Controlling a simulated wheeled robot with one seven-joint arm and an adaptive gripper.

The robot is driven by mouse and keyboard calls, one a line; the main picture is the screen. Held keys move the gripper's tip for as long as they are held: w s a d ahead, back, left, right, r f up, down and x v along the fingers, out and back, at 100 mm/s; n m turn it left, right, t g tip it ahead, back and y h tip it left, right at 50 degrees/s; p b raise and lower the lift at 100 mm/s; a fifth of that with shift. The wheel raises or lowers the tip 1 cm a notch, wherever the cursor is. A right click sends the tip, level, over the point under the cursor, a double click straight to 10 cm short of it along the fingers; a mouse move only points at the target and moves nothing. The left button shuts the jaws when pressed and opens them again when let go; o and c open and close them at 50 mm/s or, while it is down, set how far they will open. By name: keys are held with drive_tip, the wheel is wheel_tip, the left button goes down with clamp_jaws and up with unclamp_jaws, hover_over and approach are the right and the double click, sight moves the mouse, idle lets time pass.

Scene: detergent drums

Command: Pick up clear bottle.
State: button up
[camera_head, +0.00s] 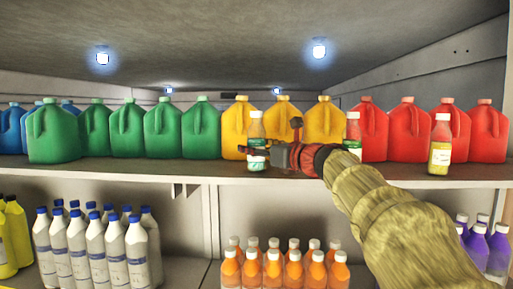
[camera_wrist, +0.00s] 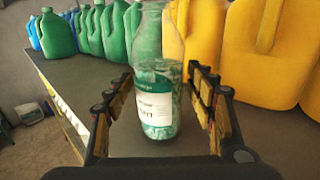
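The clear bottle (camera_head: 257,130) stands upright on the upper shelf in front of the yellow jugs. It has a white and green label and a teal-green filling. In the wrist view the bottle (camera_wrist: 158,95) stands between my two fingers, with a gap visible on each side. My gripper (camera_head: 268,154) is open around it, reaching in from the right; in the wrist view its fingers (camera_wrist: 155,105) are spread apart. In the head view the gripper hides part of the bottle's lower half.
Green jugs (camera_head: 161,132), yellow jugs (camera_head: 325,121) and red jugs (camera_head: 408,132) line the shelf (camera_head: 110,173). Another clear bottle (camera_head: 353,127) is partly hidden behind my arm. A bottle with yellow contents (camera_head: 440,145) stands at right. Orange bottles (camera_head: 292,270) are below.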

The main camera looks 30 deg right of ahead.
sight(262, 136)
drive_tip(key=c, duration=1.2)
drive_tip(key=shift+c, duration=0.2)
drive_tip(key=shift+r, duration=0.5)
wheel_tip(262, 136, up, 2)
drive_tip(key=shift+r, duration=0.25)
drive_tip(key=s+r, duration=0.4)
drive_tip(key=r, duration=0.1)
drive_tip(key=shift+s+r, duration=0.2)
drive_tip(key=shift+s, duration=0.2)
drive_tip(key=s+r+b, duration=0.1)
drive_tip(key=s+r, duration=0.3)
drive_tip(key=s, duration=0.5)
